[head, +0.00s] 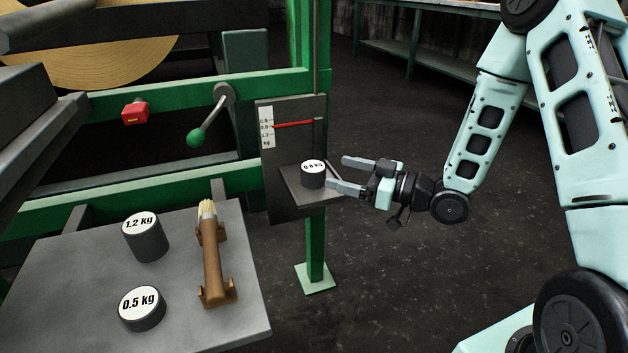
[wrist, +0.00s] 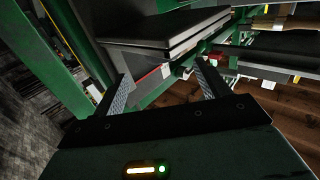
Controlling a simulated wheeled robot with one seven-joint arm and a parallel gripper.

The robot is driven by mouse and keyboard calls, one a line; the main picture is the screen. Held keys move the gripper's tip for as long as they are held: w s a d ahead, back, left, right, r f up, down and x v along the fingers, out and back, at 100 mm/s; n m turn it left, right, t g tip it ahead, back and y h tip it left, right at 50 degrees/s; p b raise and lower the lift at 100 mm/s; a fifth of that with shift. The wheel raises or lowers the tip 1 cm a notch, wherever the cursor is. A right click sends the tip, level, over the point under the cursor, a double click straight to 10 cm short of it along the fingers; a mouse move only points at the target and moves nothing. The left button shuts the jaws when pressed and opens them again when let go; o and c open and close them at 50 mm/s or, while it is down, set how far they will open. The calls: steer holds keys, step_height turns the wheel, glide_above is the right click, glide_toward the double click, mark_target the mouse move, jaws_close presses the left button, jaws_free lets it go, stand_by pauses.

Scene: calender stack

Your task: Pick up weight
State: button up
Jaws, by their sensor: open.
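A dark cylindrical weight with a white top, marked 0.8 kg (head: 313,178), stands upright on a small grey platform (head: 290,188) in the head view. My gripper (head: 336,172) is open and empty just right of this weight, its fingers pointing left towards it. The nearer fingertip overlaps or nearly meets the weight's right edge; I cannot tell whether they touch. Weights marked 1.2 kg (head: 146,242) and 0.5 kg (head: 142,311) stand on the grey table (head: 75,290) at lower left. In the wrist view both fingers (wrist: 163,72) are spread apart; I cannot make out a weight there.
A scale plate with a red pointer (head: 292,125) rises behind the platform. A green post (head: 315,245) stands below. A brown holder with a brush (head: 212,260) lies on the table.

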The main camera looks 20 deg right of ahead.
mark_target(313, 166)
steer(key=shift+x, duration=1.25)
steer(key=b+x, duration=0.2)
steer(key=x, duration=0.2)
steer(key=shift+s+a+f+b, duration=0.1)
steer(key=shift+a+f+b, duration=0.1)
steer(key=shift+a+b, duration=0.15)
steer(key=shift+w+a+r, duration=0.1)
steer(key=shift+w+a, duration=0.15)
steer(key=shift+w, duration=0.05)
steer(key=shift+r, duration=0.1)
jaws_close()
steer(key=shift+r, duration=0.15)
